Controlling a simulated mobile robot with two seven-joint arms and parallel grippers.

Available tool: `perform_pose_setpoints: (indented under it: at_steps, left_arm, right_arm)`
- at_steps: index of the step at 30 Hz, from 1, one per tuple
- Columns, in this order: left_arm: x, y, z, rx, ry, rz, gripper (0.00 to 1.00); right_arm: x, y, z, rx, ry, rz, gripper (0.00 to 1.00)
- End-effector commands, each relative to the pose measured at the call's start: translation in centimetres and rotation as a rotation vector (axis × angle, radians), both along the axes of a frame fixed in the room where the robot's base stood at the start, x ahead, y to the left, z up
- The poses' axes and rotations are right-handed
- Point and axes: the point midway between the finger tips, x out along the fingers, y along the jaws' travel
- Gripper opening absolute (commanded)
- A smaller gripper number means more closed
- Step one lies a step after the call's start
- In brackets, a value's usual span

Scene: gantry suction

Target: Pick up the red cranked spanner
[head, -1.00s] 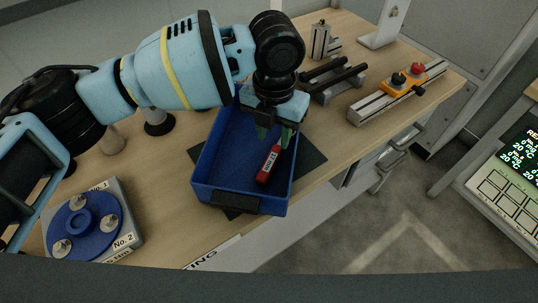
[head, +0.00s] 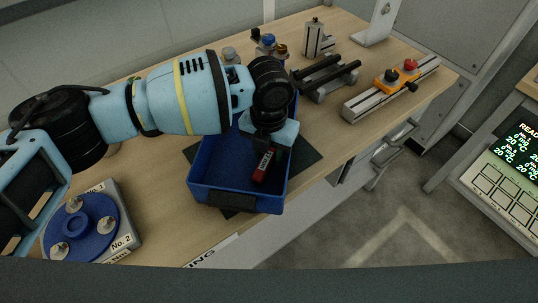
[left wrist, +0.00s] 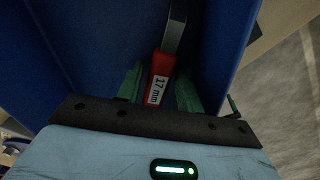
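The red cranked spanner (head: 263,165) lies in the blue bin (head: 222,165), its red handle showing a white label. In the left wrist view the green fingers of my left gripper (left wrist: 160,72) stand apart on either side of the red handle, with a gap visible. My right gripper is not in view.
The bin sits on a dark mat (head: 308,157) on the wooden bench (head: 165,210). A blue round fixture (head: 78,228) stands at the left front. A rack with black bars (head: 325,76) and a rail with an orange block (head: 396,82) are to the right.

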Motion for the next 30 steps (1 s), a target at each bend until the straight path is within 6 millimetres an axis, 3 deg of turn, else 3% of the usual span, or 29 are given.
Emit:
perform_pose_setpoints:
  at_steps: [3, 12, 25, 30]
  left_arm:
    - [0.0, 0.0, 0.0, 0.000, 0.000, 0.000, 0.36]
    - [0.0, 0.0, 0.1, 0.000, -0.001, 0.000, 0.00]
    - [0.1, 0.3, 0.7, -0.002, 0.001, -0.001, 0.00]
    - [0.2, 0.3, 3.0, -0.003, -0.004, 0.000, 0.00]
  right_arm:
    - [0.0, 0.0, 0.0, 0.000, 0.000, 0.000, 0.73]
    - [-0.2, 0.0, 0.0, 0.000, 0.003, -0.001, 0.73]
    - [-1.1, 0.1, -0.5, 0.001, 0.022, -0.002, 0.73]
    - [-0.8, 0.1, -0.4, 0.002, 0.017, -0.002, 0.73]
